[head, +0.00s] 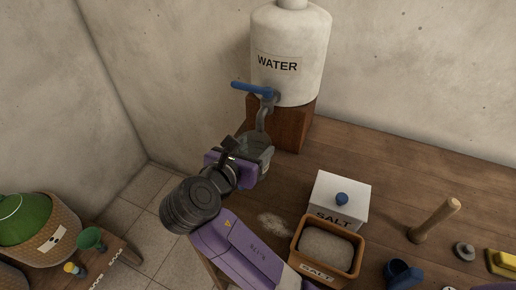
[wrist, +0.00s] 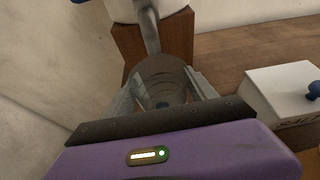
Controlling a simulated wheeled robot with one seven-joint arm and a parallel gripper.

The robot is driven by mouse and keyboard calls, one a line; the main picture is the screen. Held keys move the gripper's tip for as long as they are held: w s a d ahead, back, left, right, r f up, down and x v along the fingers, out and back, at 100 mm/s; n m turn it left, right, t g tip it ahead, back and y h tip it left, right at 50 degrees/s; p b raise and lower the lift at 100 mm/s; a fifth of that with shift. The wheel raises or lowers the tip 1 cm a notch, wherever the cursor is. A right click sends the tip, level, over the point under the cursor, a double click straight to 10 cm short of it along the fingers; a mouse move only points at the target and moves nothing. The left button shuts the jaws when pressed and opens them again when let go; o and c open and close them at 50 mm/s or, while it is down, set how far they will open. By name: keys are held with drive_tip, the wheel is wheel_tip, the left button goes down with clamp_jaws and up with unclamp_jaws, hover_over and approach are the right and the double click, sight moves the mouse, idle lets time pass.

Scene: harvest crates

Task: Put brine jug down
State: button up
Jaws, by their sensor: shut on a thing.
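The brine jug (head: 258,144) is a clear, greyish vessel under the tap of the water container. It also shows in the wrist view (wrist: 162,76) between the two fingers. My gripper (head: 243,148) is shut on the jug, and in the wrist view its fingers (wrist: 163,93) lie on either side of it. The jug looks roughly upright, close to the wooden block below the container. I cannot tell whether its base touches the table (head: 400,170).
The white water container (head: 291,40) with a blue tap handle (head: 250,89) stands on a wooden block (head: 292,130). A white salt box (head: 340,195), an open salt crate (head: 327,246), a wooden pestle (head: 434,220) and a blue cup (head: 402,274) are to the right. Open tabletop lies behind them.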

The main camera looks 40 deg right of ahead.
sight(260, 147)
drive_tip(key=d, duration=0.1)
drive_tip(key=w+d, duration=0.1)
drive_tip(key=d, duration=0.1)
drive_tip(key=shift+w+d, duration=0.1)
drive_tip(key=shift+w, duration=0.05)
drive_tip(key=shift+d+f, duration=0.1)
drive_tip(key=shift+f, duration=1.65)
drive_tip(key=o, duration=1.9)
drive_tip(key=shift+f, duration=0.1)
drive_tip(key=v, duration=1.2)
